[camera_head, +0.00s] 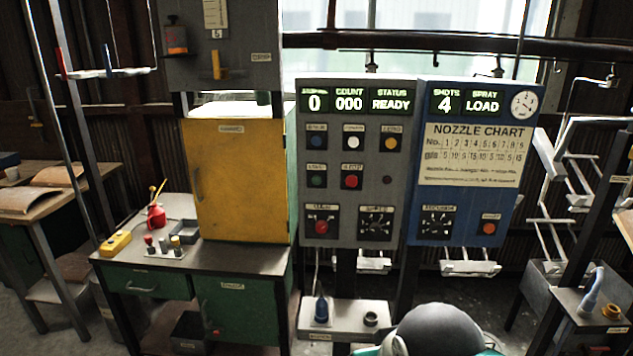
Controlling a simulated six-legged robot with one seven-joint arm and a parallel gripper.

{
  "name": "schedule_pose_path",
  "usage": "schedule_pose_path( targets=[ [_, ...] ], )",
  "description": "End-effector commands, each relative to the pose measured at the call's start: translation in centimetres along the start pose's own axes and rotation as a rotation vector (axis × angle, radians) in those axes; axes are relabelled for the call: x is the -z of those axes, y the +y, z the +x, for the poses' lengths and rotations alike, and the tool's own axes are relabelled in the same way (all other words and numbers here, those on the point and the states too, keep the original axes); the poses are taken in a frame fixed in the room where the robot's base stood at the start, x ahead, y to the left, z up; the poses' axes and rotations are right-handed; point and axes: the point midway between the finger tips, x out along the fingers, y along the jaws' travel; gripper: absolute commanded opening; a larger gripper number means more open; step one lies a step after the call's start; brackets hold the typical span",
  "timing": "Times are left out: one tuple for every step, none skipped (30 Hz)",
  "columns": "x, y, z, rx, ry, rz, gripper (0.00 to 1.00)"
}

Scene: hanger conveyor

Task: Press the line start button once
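A grey control panel (341,92) stands upright at the centre, with displays reading 0, COUNT 000 and STATUS READY. Its upper row has a blue button (316,140), a white button (353,142) and an orange button (391,144). Below are a green button (316,179) and a red button (351,180). The labels are too small to read, so I cannot tell which is line start. My gripper is not in view; only a dark rounded part of my own body shows at the bottom.
A blue panel (462,207) joins on the right, with a nozzle chart (473,155), a dial (437,223) and an orange button (490,228). A yellow cabinet (235,185) on a green workbench (150,283) stands left. A low grey box (346,318) lies below the panel.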

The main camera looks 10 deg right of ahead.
Motion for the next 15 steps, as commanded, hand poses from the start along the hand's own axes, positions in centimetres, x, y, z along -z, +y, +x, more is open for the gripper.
schedule_pose_path(
  targets=[
    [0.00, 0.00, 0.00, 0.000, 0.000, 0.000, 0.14],
    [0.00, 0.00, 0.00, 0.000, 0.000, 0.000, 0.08],
    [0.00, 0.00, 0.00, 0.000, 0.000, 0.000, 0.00],
    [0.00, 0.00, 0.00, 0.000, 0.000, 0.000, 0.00],
    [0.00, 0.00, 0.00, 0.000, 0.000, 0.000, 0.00],
    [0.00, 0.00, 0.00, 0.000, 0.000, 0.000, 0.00],
    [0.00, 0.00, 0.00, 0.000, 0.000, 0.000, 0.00],
    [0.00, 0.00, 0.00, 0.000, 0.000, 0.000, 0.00],
    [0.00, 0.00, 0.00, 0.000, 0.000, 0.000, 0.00],
    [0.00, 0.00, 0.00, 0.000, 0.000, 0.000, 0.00],
    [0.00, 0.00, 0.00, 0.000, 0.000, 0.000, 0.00],
    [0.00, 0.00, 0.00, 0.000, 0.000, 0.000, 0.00],
    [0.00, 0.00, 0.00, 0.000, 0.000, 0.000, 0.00],
    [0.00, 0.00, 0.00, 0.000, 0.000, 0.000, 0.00],
    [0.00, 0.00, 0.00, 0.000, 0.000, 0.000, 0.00]
  ],
)
